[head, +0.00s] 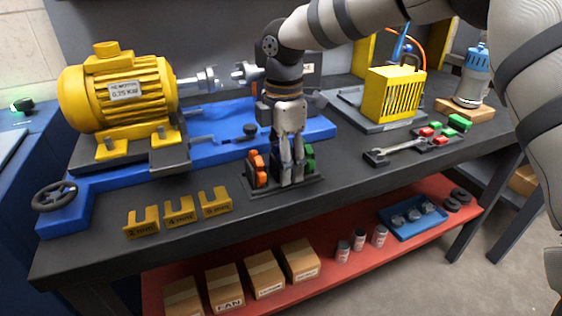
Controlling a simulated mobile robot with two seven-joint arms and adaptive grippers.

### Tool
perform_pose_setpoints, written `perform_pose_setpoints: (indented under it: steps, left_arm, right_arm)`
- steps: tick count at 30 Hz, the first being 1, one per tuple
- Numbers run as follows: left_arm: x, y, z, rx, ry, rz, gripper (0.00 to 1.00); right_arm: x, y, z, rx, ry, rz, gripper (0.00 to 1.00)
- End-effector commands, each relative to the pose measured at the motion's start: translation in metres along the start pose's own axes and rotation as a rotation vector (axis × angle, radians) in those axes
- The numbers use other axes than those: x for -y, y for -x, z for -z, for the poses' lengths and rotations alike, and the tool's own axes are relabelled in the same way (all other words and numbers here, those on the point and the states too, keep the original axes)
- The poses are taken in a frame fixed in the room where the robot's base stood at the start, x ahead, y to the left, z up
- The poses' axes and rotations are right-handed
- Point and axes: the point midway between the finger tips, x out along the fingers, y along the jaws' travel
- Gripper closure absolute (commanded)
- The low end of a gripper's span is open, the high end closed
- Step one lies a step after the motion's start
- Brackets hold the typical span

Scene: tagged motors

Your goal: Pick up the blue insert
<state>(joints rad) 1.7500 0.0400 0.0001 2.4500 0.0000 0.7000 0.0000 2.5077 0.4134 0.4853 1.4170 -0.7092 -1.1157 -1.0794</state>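My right gripper (292,176) comes down from above, its fingers pointing at a small dark stand (310,188) near the front edge of the bench. Orange inserts (257,169) stand on the left of the stand. Green inserts (309,158) show on its right, partly behind the fingers. I cannot make out a blue insert; the middle of the stand is covered by my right gripper. The fingers are close together, and I cannot tell whether anything is between them. My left gripper is not in view.
A yellow motor (118,92) sits on a blue machine bed (210,150) at left. Yellow slotted shims (180,211) lie in front. At right are a wrench (400,148), a yellow vented box (396,94) and a blue-white bottle-shaped item (474,78). A red lower shelf (365,262) holds boxes.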

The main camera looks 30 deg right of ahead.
Motion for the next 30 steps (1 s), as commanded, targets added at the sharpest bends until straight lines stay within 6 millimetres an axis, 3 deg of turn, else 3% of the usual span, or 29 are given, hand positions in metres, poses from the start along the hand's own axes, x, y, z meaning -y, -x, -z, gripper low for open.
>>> perform_pose_setpoints:
  steps: [9, 21, 30]
  left_arm:
    - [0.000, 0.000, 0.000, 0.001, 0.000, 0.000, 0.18]
    - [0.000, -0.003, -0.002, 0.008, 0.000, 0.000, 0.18]
    - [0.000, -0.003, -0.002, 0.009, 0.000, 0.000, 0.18]
  right_arm:
    - [0.000, 0.002, 0.000, 0.001, 0.000, 0.001, 0.71]
    - [-0.001, 0.089, 0.000, 0.002, -0.001, 0.001, 0.71]
    - [0.000, 0.100, 0.000, 0.000, 0.000, 0.004, 0.71]
